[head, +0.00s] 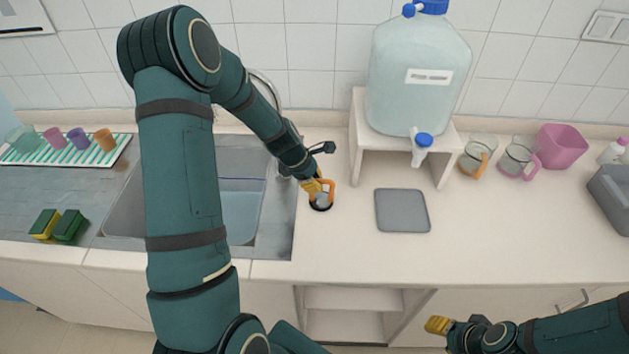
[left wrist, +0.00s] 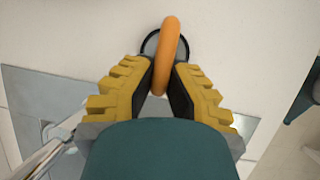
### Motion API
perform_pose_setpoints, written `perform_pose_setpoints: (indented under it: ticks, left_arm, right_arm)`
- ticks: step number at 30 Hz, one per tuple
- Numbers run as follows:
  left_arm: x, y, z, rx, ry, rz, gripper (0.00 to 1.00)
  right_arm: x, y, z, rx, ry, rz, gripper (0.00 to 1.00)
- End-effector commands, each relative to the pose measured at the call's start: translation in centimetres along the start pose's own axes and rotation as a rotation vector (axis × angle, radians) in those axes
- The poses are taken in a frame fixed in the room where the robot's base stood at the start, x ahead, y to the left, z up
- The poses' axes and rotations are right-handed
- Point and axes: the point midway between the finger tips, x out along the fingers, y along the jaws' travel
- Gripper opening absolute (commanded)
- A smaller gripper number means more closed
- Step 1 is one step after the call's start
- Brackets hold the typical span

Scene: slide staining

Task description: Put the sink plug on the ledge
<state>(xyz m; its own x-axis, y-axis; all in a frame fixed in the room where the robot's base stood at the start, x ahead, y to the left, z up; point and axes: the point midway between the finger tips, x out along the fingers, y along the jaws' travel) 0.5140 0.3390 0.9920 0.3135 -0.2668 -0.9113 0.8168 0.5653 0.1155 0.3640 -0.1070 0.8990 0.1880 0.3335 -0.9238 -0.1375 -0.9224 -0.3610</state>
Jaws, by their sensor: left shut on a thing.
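The sink plug (head: 320,203) is a small grey piece with a black rim and an upright orange ring. In the left wrist view its orange ring (left wrist: 168,50) stands between the fingers, and part of the black rim shows behind it. My left gripper (head: 319,187) is shut on the ring, pointing down. The plug is over the pale counter ledge (head: 340,255), just right of the sink (head: 240,205); I cannot tell if it touches the surface. My right gripper (head: 437,325) is low in front of the counter, away from the plug; its finger gap is unclear.
A grey mat (head: 402,211) lies right of the plug. A water container (head: 415,75) stands on a white stand (head: 357,130) behind it. Glass jugs (head: 478,152) and a pink tub (head: 562,146) are farther right. Sponges (head: 57,225) lie left of the sink. The front counter is clear.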

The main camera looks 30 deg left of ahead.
Motion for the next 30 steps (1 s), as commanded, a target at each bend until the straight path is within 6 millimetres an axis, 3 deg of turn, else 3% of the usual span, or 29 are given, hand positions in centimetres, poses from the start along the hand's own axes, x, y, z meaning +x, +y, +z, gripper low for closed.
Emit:
perform_pose_setpoints:
  ticks: [1, 2, 3, 14, 17, 30]
  left_arm:
    - [0.1, 0.0, 0.0, 0.0, 0.0, 0.0, 0.25]
    - [0.1, 0.0, 0.0, 0.0, 0.0, 0.0, 0.35]
    - [0.1, 0.0, 0.0, 0.0, 0.0, 0.0, 0.36]
    - [-0.4, 0.1, 0.1, 0.0, 0.0, 0.0, 0.36]
    - [-1.5, 0.2, 0.1, 0.001, 0.001, 0.004, 0.36]
    - [-10.1, 0.1, 0.2, 0.0, 0.0, 0.004, 0.36]
  right_arm:
    - [0.1, 0.0, 0.0, 0.0, 0.0, 0.0, 0.47]
    - [0.1, 0.0, 0.0, 0.0, 0.0, 0.0, 0.47]
    - [0.1, 0.0, 0.0, 0.0, 0.0, 0.0, 0.47]
    - [-0.3, -0.1, -0.1, 0.0, 0.0, 0.0, 0.47]
    - [-0.4, -0.1, -0.1, 0.0, 0.0, 0.0, 0.47]
    - [-1.3, -0.5, -0.2, -0.001, -0.001, -0.002, 0.47]
